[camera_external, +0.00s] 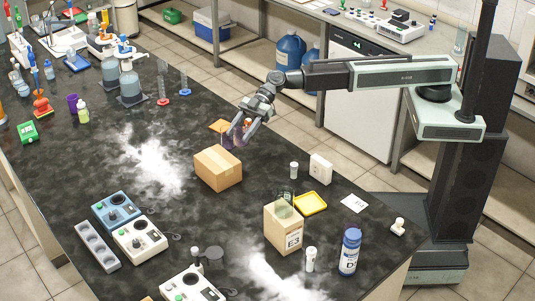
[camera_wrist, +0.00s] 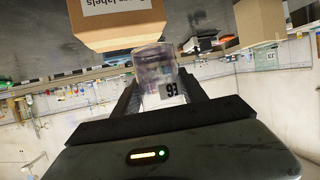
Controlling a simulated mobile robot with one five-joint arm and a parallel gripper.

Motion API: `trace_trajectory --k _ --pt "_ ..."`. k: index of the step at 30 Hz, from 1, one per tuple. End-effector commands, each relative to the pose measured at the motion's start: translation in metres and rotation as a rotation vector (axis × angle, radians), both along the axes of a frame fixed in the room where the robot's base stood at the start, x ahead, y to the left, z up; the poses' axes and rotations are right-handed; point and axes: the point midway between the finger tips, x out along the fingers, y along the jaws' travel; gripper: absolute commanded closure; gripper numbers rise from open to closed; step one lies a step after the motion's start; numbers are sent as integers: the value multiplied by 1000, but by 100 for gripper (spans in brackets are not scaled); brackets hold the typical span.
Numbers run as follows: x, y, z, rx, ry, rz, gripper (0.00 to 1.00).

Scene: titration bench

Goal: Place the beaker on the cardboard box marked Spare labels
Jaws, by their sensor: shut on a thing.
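The small clear beaker (camera_wrist: 155,68), with a purplish tint and a printed tag, is between the two fingers of my gripper (camera_wrist: 160,98), which is shut on it. In the external view my gripper (camera_external: 243,128) hangs above the bench, just behind the plain-sided cardboard box (camera_external: 218,170); the beaker (camera_external: 234,136) shows only as a small purplish patch there. In the wrist view a cardboard box (camera_wrist: 118,30) with the word "labels" fills the top, close by the beaker. In that view the picture is upside down, and I cannot tell whether they touch.
A tan box marked E3 (camera_external: 283,232) stands at the front right, beside a yellow tray (camera_external: 310,203) and a blue bottle (camera_external: 349,251). Instruments (camera_external: 140,238) lie at the front left. White powder (camera_external: 150,160) covers bench left of the cardboard box.

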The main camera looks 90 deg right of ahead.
Motion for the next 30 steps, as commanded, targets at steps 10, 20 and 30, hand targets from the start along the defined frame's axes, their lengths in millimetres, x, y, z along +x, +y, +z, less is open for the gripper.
trace_trajectory --k 10,20,30 --pt "75 33 -8 -1 0 1 91" --pt "84 37 -27 -1 0 1 91" --pt "84 36 -44 0 0 1 91"
